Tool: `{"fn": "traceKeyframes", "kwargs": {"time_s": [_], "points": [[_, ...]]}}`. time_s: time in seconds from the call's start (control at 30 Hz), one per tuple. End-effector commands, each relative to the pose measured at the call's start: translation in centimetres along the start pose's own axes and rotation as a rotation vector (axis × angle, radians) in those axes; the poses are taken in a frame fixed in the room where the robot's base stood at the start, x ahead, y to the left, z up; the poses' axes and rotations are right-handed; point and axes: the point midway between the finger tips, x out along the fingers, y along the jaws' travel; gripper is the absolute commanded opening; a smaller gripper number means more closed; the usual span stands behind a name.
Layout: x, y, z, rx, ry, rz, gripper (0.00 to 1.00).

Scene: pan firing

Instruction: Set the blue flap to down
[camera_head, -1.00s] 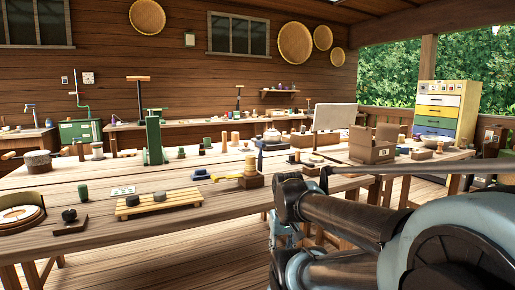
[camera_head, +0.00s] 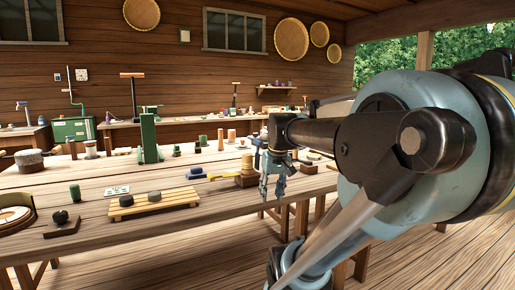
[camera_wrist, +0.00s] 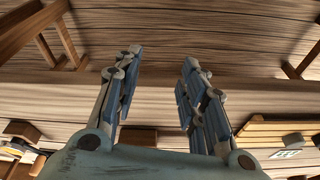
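A small blue piece (camera_head: 196,173) lies on the long wooden table, beside a yellow bar (camera_head: 222,177) and a brown block (camera_head: 246,180). It may be the blue flap; its position, up or down, is too small to tell. My gripper (camera_head: 273,186) hangs at the table's front edge, to the right of the brown block and apart from it. In the wrist view my gripper (camera_wrist: 160,78) is open, with nothing between its fingers. The table edge (camera_wrist: 155,95) lies beyond the fingers there. No blue flap can be made out in the wrist view.
A slatted wooden rack (camera_head: 155,204) with dark round pieces stands at the table's front. A tall green stand (camera_head: 150,140) rises behind it. The slatted rack also shows at the right of the wrist view (camera_wrist: 275,129). The floor (camera_head: 130,262) before the table is open.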

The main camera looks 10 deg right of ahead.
Motion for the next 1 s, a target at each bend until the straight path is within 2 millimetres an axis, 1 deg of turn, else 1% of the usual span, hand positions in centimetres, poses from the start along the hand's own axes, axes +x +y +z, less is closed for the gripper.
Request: {"fn": "traceKeyframes", "kwargs": {"time_s": [0.03,0.17,0.2,0.27,0.3,0.37,0.4,0.47,0.5,0.6,0.7,0.8,0.9,1.0], "points": [[-1.7,0.2,-2.4,-0.009,0.007,-0.008,0.38],[-5.4,0.8,-7.9,-0.039,0.028,-0.028,0.38],[-6.5,1.1,-9.5,-0.047,0.034,-0.033,0.38],[-8.1,1.4,-12.1,-0.061,0.044,-0.042,0.38],[-9.1,1.7,-13.7,-0.071,0.051,-0.048,0.38],[-10.5,2.1,-16.2,-0.084,0.062,-0.055,0.38],[-11.4,2.5,-17.9,-0.092,0.070,-0.060,0.38],[-12.8,3.0,-20.4,-0.106,0.080,-0.067,0.38],[-13.6,3.3,-21.9,-0.115,0.087,-0.072,0.38],[-15.4,4.2,-25.5,-0.135,0.105,-0.082,0.38],[-16.7,4.9,-28.4,-0.153,0.121,-0.090,0.38],[-17.6,5.5,-30.4,-0.165,0.132,-0.095,0.38],[-18.1,5.9,-31.6,-0.172,0.138,-0.098,0.38],[-18.1,6.0,-32.1,-0.176,0.141,-0.099,0.38]]}}
